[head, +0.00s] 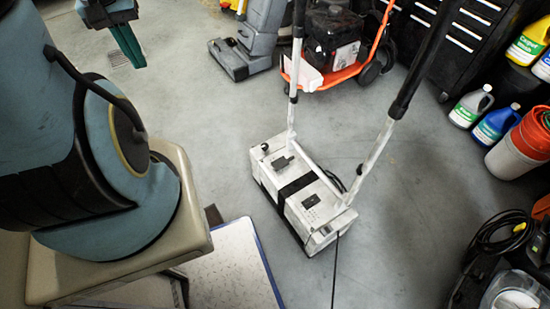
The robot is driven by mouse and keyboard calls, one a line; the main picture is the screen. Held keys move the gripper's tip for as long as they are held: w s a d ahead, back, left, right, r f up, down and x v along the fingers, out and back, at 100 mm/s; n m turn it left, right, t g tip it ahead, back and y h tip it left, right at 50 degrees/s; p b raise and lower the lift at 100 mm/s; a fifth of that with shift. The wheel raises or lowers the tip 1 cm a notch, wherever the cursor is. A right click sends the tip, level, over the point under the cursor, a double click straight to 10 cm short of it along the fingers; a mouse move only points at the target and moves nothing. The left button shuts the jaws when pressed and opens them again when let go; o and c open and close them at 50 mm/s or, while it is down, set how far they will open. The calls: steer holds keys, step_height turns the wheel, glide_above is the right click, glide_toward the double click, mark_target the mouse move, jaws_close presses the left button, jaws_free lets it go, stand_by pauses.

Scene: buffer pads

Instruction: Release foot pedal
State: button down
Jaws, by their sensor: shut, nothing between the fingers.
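A white floor machine (325,223) with a black band across it stands on the floor in the middle of the view. Two pale uprights with black upper sections rise from it. A small dark lever-like piece (282,161) on its top, near the left upright, looks like the foot pedal; whether it is pressed or released I cannot tell. My gripper (138,63) is at the upper left, shut and empty, with its teal fingers pointing down. It is well apart from the machine, up and left of it in the picture.
A grey upright cleaner (232,60) and an orange-framed machine (333,77) stand behind. Bottles (470,106) and a red-orange container (520,145) are at right, near a black tool chest (465,45). A pale platform (235,265) is at lower left.

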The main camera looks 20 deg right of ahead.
steer(key=w+d+f+b, duration=0.3)
steer(key=d+f+b, duration=0.3)
steer(key=f+b, duration=0.55)
steer(key=n+g+b, duration=0.2)
steer(key=n+b, duration=0.1)
steer(key=b, duration=2.3)
glide_above(277, 165)
step_height(277, 165, down, 35)
step_height(277, 165, down, 14)
steer(key=b, duration=0.6)
steer(key=shift+b, duration=0.4)
steer(key=shift+a+f, duration=0.1)
